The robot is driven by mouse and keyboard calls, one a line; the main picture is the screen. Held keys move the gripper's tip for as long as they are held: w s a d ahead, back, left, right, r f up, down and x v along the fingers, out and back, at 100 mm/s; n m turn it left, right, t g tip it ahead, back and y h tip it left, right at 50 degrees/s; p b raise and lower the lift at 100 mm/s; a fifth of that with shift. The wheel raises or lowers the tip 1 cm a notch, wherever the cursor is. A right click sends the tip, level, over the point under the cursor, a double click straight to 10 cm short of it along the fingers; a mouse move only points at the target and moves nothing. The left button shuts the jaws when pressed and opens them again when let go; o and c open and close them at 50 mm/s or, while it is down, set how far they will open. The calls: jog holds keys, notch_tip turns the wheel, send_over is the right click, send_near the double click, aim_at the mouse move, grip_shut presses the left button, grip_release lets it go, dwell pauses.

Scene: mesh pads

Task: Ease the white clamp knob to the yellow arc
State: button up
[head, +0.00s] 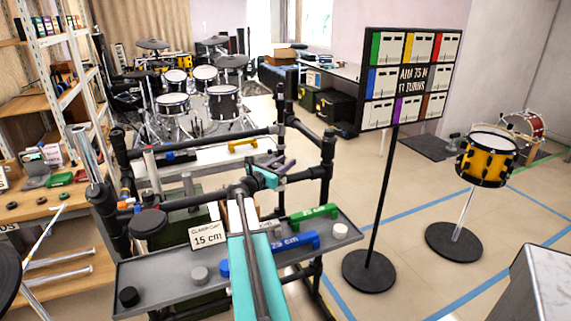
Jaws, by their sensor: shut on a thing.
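My gripper (279,166), at the end of my teal arm, is at the black pipe rack near the middle of the head view. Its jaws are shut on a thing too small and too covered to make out. No white clamp knob or yellow arc shows clearly at the jaws. A white round knob (340,231) sits at the right end of the grey tray (160,276), apart from my gripper. A yellow bar-shaped piece (243,145) lies on a surface behind the rack.
The tray holds a green block (314,213), a blue block (296,242), a 15 cm card (208,235) and grey and black knobs. Black rack pipes (326,165) surround my gripper. A sign stand (380,200) and a yellow drum (487,160) stand right, shelves (45,105) left.

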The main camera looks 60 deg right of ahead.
jog(key=shift+s+a+f+n+t, duration=0.1)
jog(key=shift+n+t, duration=0.3)
jog(key=shift+t, duration=0.3)
jog(key=shift+w+f+n+t+b, duration=0.1)
jog(key=shift+w+n+t+b, duration=0.2)
jog(key=shift+n+t, duration=0.55)
jog(key=shift+w+r+n+t+b, duration=0.15)
jog(key=shift+n+t+b, duration=0.3)
jog(key=shift+t, duration=0.75)
jog(key=shift+w+f+n+t+b, duration=0.15)
jog(key=shift+w+n+t+b, duration=0.15)
jog(key=shift+n+t, duration=0.6)
jog(key=shift+w+t+y, duration=0.15)
jog(key=shift+t+y, duration=0.15)
jog(key=shift+t, duration=0.15)
jog(key=o, duration=1)
jog(key=shift+o, duration=0.2)
jog(key=shift+w+r, duration=0.1)
jog(key=shift+r, duration=0.1)
jog(key=shift+a, duration=0.15)
